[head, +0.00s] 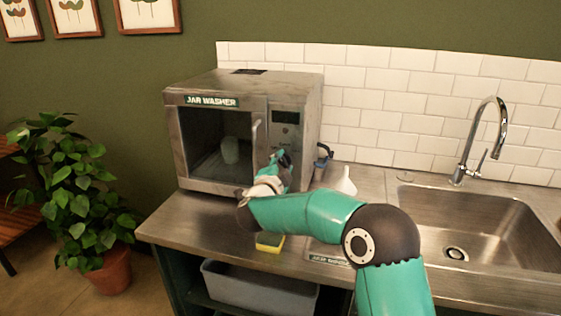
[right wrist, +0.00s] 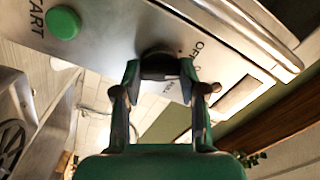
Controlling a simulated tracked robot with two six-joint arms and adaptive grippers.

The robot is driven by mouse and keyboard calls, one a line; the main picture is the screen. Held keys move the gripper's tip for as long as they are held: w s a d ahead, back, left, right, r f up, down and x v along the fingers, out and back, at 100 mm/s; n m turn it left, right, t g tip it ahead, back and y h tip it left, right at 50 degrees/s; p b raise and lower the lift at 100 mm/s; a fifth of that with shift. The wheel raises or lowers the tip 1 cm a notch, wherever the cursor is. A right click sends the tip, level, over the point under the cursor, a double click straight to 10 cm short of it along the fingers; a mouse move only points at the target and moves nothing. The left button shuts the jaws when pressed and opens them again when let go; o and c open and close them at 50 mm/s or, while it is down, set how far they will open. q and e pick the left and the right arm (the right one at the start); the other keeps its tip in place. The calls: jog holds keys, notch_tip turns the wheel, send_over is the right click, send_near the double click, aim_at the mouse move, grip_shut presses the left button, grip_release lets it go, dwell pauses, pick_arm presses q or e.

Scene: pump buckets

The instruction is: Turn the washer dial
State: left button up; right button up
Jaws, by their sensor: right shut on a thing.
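The jar washer (head: 240,86) is a metal box with a glass door, standing on the counter at the left. The door looks closed, with a pale jar (head: 230,151) behind the glass. My right gripper (head: 281,160) is at the control panel on the washer's right side. In the right wrist view the gripper (right wrist: 159,75) is shut on the dark round dial (right wrist: 158,62), one finger on each side. The word OFF is printed beside the dial. In the head view the gripper hides the dial. My left gripper is not in view.
A green START button (right wrist: 63,22) sits on the same panel. A yellow sponge (head: 269,242) lies at the counter's front edge. A white object (head: 345,181) stands right of the washer, before the sink (head: 490,232). A grey bin (head: 260,290) is below; a plant (head: 75,180) stands left.

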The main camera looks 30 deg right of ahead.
jog(key=n+p, duration=0.2)
jog(key=n, duration=0.2)
jog(key=shift+d+r+n, duration=0.1)
jog(key=shift+r+n, duration=0.05)
jog(key=shift+n, duration=0.25)
jog(key=shift+n+p, duration=0.4)
jog(key=shift+n, duration=0.2)
jog(key=o, duration=0.8)
jog(key=shift+f, duration=0.2)
jog(key=o, duration=0.3)
jog(key=shift+w+f, duration=0.1)
jog(key=shift+o, duration=0.2)
